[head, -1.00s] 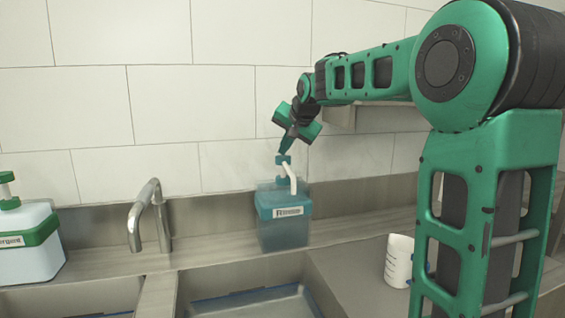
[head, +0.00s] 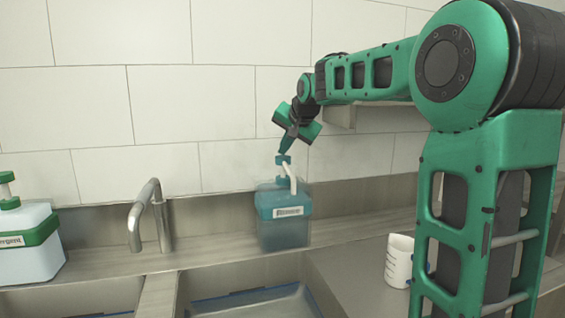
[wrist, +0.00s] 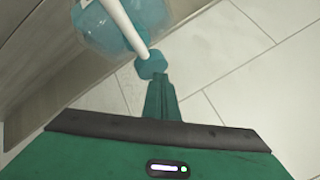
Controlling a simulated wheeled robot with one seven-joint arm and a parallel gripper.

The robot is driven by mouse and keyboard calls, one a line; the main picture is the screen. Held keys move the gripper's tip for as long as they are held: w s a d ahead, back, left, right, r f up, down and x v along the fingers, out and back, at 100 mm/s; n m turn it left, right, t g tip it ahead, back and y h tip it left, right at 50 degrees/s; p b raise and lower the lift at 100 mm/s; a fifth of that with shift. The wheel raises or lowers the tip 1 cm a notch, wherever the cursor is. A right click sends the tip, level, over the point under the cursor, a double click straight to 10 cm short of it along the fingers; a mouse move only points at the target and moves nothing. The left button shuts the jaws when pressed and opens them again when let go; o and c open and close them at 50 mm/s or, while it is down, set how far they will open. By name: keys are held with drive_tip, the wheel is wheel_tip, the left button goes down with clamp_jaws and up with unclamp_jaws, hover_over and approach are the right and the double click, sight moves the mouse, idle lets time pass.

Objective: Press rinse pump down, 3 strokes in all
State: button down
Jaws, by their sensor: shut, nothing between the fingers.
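The rinse pump (head: 284,214) is a translucent teal bottle with a white label. It stands upright on the ledge behind the sink. Its teal pump head (head: 283,160) and white spout sit on top. My gripper (head: 283,151) is shut and points down at the pump head, its tips at or just over the head's top. In the wrist view, the shut fingers (wrist: 160,82) reach to the teal pump head (wrist: 151,66), with the white spout (wrist: 122,22) and bottle beyond. I cannot tell how firmly they touch. Nothing is held.
A detergent bottle (head: 28,245) with a green band stands at the far left. A metal faucet (head: 148,215) is left of the rinse pump. Sink basins lie in front. A white measuring cup (head: 399,261) stands at the right near my arm. A wall shelf (head: 375,118) is behind my arm.

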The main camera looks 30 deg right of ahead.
drive_tip(key=shift+f, duration=0.2)
idle(0.3)
drive_tip(key=shift+f, duration=0.25)
drive_tip(key=shift+s+a+f, duration=0.1)
drive_tip(key=shift+f, duration=0.2)
idle(0.5)
drive_tip(key=shift+r, duration=3.8)
idle(0.4)
